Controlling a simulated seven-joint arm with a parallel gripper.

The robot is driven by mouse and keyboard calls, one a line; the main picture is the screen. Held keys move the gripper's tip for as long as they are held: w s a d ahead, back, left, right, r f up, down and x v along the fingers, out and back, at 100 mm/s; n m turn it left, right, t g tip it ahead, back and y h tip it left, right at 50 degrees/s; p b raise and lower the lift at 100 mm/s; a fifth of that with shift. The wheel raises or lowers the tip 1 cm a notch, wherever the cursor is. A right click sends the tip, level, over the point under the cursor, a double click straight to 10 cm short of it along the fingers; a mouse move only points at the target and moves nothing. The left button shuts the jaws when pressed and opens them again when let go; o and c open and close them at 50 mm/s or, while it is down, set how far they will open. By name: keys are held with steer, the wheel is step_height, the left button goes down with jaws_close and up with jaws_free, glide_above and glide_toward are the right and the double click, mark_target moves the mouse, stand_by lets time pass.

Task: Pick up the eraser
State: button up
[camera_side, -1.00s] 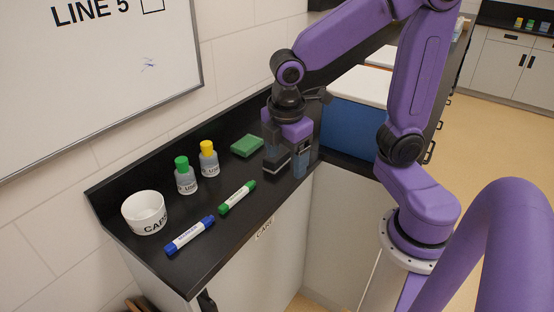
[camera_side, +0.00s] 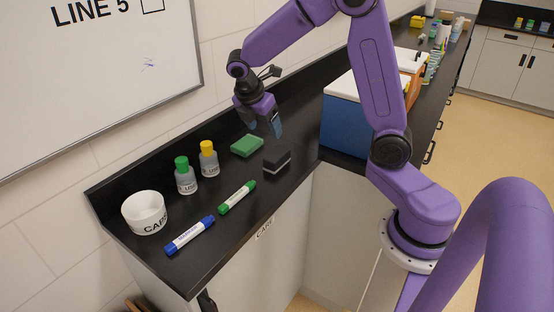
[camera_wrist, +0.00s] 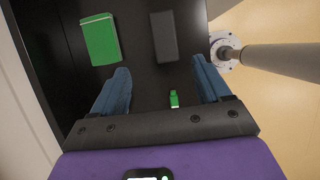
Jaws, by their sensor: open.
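The eraser (camera_side: 277,160), a black block with a pale stripe, lies on the black counter near its front edge. In the wrist view it is a dark grey block (camera_wrist: 165,37) beyond the fingertips, between them and nearer the right one. My gripper (camera_side: 263,125) is open and empty, raised above the counter behind the eraser and apart from it. In the wrist view the two blue fingers of my gripper (camera_wrist: 160,72) stand wide apart with nothing between the tips.
A green sponge (camera_side: 247,146) lies left of the eraser. A green marker (camera_side: 237,197), blue marker (camera_side: 190,235), two capped bottles (camera_side: 186,177) (camera_side: 209,160) and a white cup (camera_side: 145,212) stand or lie further left. A blue box (camera_side: 345,125) stands to the right.

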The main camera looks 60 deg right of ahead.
mark_target(277, 153)
steer(key=x, duration=0.8)
steer(key=shift+s, duration=0.1)
steer(key=x, duration=0.4)
steer(key=shift+s+d+f, duration=0.1)
steer(key=shift+s, duration=0.3)
steer(key=shift+d+f, duration=0.2)
steer(key=shift+f, duration=0.4)
steer(key=shift+c, duration=0.3)
steer(key=c, duration=1)
